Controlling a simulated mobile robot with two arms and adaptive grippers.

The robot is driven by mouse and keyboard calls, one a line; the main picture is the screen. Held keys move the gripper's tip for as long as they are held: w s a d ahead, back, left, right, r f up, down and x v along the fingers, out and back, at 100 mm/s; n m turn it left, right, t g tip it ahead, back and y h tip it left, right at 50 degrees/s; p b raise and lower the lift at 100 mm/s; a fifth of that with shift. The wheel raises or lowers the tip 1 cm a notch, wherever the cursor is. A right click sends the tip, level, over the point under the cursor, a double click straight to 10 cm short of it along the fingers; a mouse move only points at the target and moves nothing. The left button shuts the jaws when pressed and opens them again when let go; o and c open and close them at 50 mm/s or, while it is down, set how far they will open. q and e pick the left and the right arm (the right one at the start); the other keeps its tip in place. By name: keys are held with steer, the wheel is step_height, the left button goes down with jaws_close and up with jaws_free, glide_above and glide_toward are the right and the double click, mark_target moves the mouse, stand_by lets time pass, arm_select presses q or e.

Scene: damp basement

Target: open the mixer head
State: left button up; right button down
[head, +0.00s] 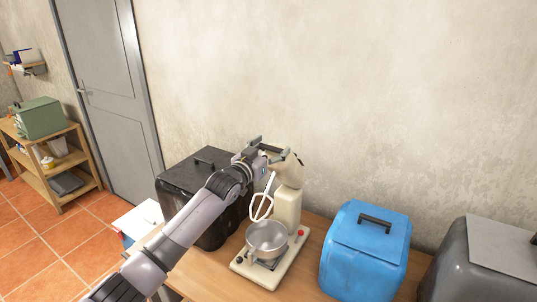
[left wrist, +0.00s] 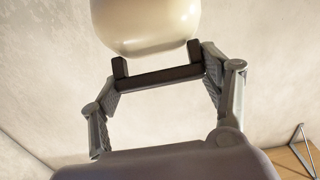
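The cream stand mixer (head: 288,208) stands on the table with its head (head: 286,166) tilted up. Its beater (head: 261,207) hangs at a slant above the metal bowl (head: 267,238), clear of it. My left gripper (head: 268,150) is at the front end of the raised head and hides part of it. In the left wrist view the rounded end of the head (left wrist: 145,25) shows beyond a dark handle bar (left wrist: 160,78). My left gripper's fingers (left wrist: 160,85) are spread wide, one near each end of the bar; contact is unclear. My right gripper is out of view.
A black box (head: 190,172) stands left of the mixer, behind my left arm. A blue box (head: 366,252) and a dark grey box (head: 465,275) stand to the right. The wall is close behind. A wooden shelf (head: 62,182) and a grey door (head: 108,90) are farther left.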

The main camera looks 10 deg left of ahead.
arm_select(q)
steer(key=shift+o, duration=1.4)
steer(key=shift+f, duration=0.3)
steer(key=shift+o, duration=0.9)
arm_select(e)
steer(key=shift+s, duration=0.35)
arm_select(q)
steer(key=shift+s, duration=0.1)
steer(key=v, duration=1.1)
steer(key=shift+s+a, duration=0.2)
steer(key=shift+s, duration=0.15)
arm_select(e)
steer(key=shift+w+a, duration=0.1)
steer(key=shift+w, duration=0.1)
